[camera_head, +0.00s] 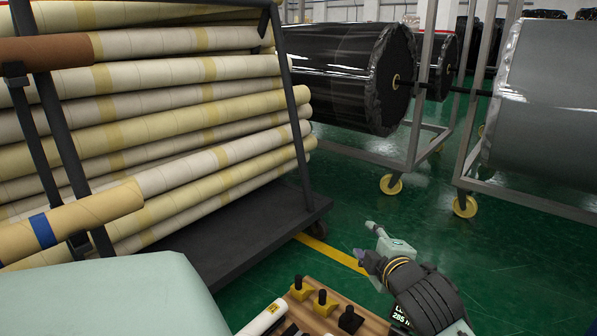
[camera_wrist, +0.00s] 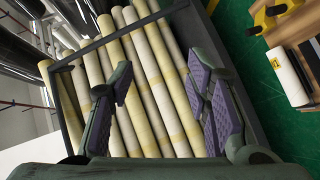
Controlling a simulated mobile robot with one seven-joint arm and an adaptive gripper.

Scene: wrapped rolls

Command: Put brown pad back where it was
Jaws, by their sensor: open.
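I cannot make out a separate brown pad for certain in either view. A brown wooden-looking surface (camera_head: 376,325) shows at the bottom of the head view, and it also shows at the upper right of the wrist view (camera_wrist: 292,32). My gripper (camera_head: 366,240) is over the green floor, to the right of the roll rack in the head view. In the wrist view my gripper (camera_wrist: 160,90) has its purple-padded fingers wide apart, with nothing between them. The rack of rolls lies behind the fingers.
Long cream rolls (camera_head: 200,105) lie stacked on a dark-framed rack (camera_head: 240,245). Yellow-and-black clamps (camera_head: 323,301) and a white labelled roll (camera_head: 262,319) are at the brown surface. Black (camera_head: 350,75) and grey (camera_head: 545,100) wrapped rolls hang on wheeled frames. Green floor (camera_head: 335,210) is clear between.

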